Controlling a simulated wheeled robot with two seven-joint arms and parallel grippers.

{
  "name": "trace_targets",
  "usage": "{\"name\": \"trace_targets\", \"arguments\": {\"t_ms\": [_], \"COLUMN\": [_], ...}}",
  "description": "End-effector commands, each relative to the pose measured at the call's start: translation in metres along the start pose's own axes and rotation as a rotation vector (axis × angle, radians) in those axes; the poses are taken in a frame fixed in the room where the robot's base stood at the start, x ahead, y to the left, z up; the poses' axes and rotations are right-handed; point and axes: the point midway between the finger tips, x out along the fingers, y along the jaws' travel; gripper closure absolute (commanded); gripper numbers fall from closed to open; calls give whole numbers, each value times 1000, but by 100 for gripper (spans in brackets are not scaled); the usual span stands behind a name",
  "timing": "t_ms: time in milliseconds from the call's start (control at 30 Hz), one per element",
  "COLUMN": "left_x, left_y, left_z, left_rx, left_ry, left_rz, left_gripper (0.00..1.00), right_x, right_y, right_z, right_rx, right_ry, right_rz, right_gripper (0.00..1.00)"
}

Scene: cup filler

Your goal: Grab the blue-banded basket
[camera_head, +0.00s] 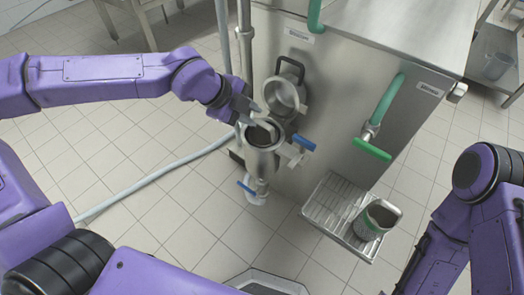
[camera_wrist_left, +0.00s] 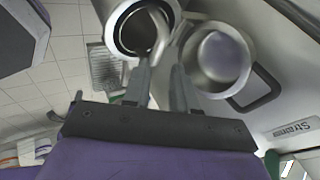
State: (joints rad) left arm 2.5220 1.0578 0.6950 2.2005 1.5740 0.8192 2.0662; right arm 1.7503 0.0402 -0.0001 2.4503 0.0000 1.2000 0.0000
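I cannot make out a blue band on any basket. A steel cylindrical housing (camera_head: 262,160) stands open at the front of the machine, with a dark opening on top; whether a basket sits inside is unclear. Its round lid (camera_head: 284,98) is swung up behind it. My left gripper (camera_head: 257,117) is at the housing's mouth, over its rim. In the left wrist view its two fingers (camera_wrist_left: 163,78) are apart, with the housing opening (camera_wrist_left: 143,30) ahead on the left and the lid (camera_wrist_left: 215,58) on the right. My right gripper is outside the picture.
A steel cup with a green band (camera_head: 374,221) stands on a wire drip tray (camera_head: 324,206) to the right. Blue valve handles (camera_head: 303,142) and a green lever (camera_head: 371,149) stick out from the machine (camera_head: 330,110). A pale hose (camera_head: 150,178) crosses the tiled floor.

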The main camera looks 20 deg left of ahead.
Motion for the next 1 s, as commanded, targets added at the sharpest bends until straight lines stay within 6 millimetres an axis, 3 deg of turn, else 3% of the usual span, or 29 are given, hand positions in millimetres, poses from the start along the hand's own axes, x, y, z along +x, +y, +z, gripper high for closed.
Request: {"name": "trace_targets", "arguments": {"t_ms": [433, 667, 767, 1000], "left_x": [68, 69, 69, 69], "left_y": [3, 2, 2, 2], "left_z": [4, 4, 4, 4], "left_rx": [5, 5, 5, 5], "left_ry": [-2, -1, -1, -1], "left_rz": [5, 3, 3, 3], "left_gripper": [74, 74, 100, 100], "right_x": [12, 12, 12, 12], "right_y": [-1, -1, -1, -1], "right_z": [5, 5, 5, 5], "right_rx": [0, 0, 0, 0], "right_ry": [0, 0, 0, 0], "right_rz": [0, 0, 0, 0], "right_gripper": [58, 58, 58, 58]}}
